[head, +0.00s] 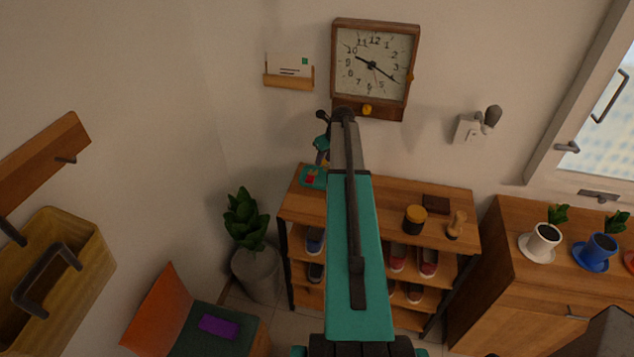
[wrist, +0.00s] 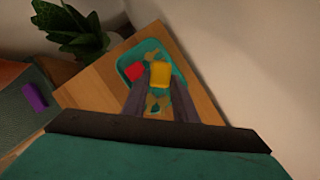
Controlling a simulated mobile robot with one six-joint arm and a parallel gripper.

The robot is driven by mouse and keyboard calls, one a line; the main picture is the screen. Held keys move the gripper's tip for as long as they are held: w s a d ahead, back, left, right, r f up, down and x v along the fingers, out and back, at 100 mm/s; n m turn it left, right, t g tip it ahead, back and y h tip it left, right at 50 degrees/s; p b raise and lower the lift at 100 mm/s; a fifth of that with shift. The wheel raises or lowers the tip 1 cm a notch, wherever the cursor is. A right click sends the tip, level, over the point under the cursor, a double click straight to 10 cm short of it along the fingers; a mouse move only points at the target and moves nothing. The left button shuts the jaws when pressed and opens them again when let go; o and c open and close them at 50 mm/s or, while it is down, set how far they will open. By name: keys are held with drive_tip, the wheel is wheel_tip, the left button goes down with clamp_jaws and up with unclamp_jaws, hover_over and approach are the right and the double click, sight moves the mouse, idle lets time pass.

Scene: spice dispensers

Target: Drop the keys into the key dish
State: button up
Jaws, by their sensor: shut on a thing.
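The key dish (wrist: 177,62) is a teal, rounded tray on the wooden cabinet top in the wrist view; it also shows in the head view (head: 320,185) at the cabinet's left end. My gripper (wrist: 159,90) is above the dish, its fingers shut on a yellow key fob (wrist: 160,74). Brass-coloured key shapes (wrist: 153,103) show between the fingers. A red piece (wrist: 135,71) appears to lie in the dish, beside more brass shapes. In the head view my gripper (head: 321,152) is small and partly hidden by my arm. I cannot tell the gap between keys and dish.
The shoe cabinet (head: 295,205) has a dark jar (head: 414,220), a flat brown item (head: 436,204) and a wooden stamp-like piece (head: 456,225) to the right. A potted plant (head: 247,220) stands left. The wall clock (head: 372,62) and card holder (head: 289,80) hang above.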

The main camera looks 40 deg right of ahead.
drive_tip(key=shift+f, duration=0.2)
drive_tip(key=o, duration=1.1)
drive_tip(key=shift+b+v, duration=2.3)
drive_tip(key=shift+v, duration=4.65)
drive_tip(key=shift+w+a, duration=0.1)
drive_tip(key=shift+w, duration=0.05)
